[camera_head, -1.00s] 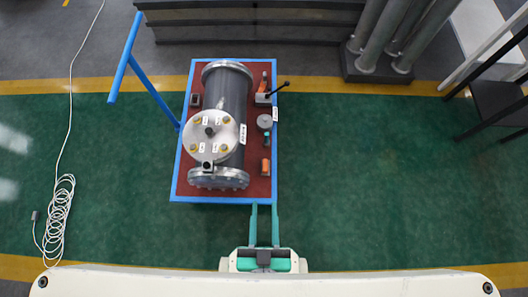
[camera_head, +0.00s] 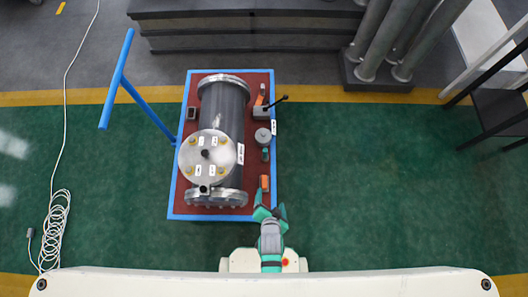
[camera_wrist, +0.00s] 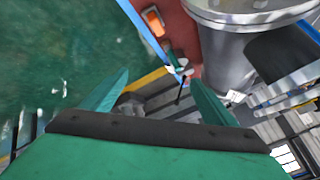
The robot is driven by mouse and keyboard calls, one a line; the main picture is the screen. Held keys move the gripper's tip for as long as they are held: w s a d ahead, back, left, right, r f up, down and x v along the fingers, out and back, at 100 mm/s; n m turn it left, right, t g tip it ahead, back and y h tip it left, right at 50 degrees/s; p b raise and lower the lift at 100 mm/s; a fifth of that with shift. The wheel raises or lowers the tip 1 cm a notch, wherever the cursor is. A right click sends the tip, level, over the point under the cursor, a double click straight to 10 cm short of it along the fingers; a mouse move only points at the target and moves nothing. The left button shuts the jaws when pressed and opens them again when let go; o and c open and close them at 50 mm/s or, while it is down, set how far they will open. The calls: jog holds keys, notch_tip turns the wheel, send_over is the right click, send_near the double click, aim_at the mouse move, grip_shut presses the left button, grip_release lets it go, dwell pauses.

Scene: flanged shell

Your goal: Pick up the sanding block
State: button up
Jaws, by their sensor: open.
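An orange block with a grey end (camera_head: 264,183) lies at the right front corner of a red cart top. I take it for the sanding block, but it is too small to be sure. It seems to be the orange and pale block (camera_wrist: 153,20) at the top of the wrist view, beside the cart's blue edge. My gripper (camera_head: 271,209) is at the cart's front right edge, just short of the block in the head view. In the wrist view its two green fingers (camera_wrist: 158,80) are spread apart with nothing held between them.
The blue-rimmed cart (camera_head: 222,217) carries a large flanged metal shell (camera_head: 226,115), left of the block. A vise-like tool (camera_head: 262,112), a round grey part (camera_head: 263,136) and a small green item (camera_head: 266,154) lie behind the block. The green floor to the right is clear.

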jog(key=w+f+m+g, duration=0.45)
jog(key=w+f, duration=0.35)
jog(key=f, duration=0.3)
jog(key=m+g, duration=0.4)
jog(key=m, duration=0.2)
send_over(264, 182)
jog(key=f, duration=0.7)
jog(key=shift+a+f, duration=0.2)
jog(key=shift+w+d+f, duration=0.1)
jog(key=shift+d+f, duration=0.05)
jog(key=shift+f, duration=1.2)
jog(key=shift+d+f, duration=0.1)
jog(key=shift+f, duration=1.25)
jog(key=c, duration=1.2)
